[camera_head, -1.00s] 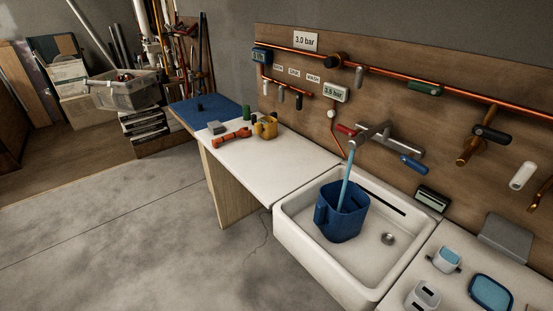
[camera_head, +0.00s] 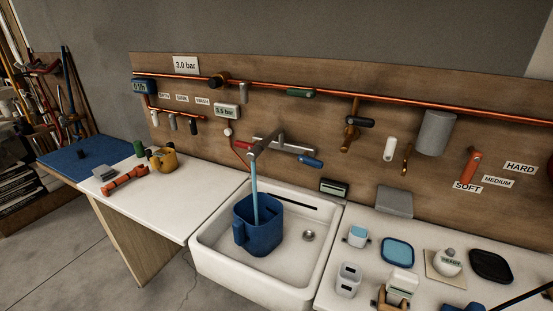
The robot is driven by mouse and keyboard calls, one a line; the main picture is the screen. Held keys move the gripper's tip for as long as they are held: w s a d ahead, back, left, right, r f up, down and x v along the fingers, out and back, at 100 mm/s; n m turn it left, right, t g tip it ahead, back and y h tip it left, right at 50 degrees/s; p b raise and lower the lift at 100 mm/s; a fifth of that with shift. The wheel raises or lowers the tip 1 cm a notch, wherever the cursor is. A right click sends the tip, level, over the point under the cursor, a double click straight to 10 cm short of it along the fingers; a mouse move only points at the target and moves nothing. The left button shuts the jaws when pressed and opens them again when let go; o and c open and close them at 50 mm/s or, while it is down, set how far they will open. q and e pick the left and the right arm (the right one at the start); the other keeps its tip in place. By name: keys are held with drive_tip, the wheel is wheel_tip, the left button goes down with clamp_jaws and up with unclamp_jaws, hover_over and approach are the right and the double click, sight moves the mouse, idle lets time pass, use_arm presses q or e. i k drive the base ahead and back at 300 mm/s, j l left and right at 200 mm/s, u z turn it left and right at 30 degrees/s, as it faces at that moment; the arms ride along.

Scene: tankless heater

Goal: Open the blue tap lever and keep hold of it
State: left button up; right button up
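The blue tap lever (camera_head: 311,161) is on the right end of the grey wall tap (camera_head: 283,146) above the sink. It points right and slightly down. A red lever (camera_head: 242,145) is at the tap's left end. A blue stream of water (camera_head: 255,190) runs from the spout into a blue jug (camera_head: 262,228) standing in the white sink (camera_head: 213,262). Nothing touches the blue lever.
The right counter holds a grey box (camera_head: 395,202), a blue-topped tray (camera_head: 398,251), cups and a black dish (camera_head: 491,266). Copper pipes cross the wooden backboard. The space before the blue lever is clear.

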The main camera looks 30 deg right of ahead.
sight(303, 158)
drive_tip(key=l+z, duration=0.2)
drive_tip(key=z, duration=0.2)
drive_tip(key=l+z, duration=0.2)
drive_tip(key=z, duration=0.2)
drive_tip(key=l+z, duration=0.2)
drive_tip(key=z, duration=0.2)
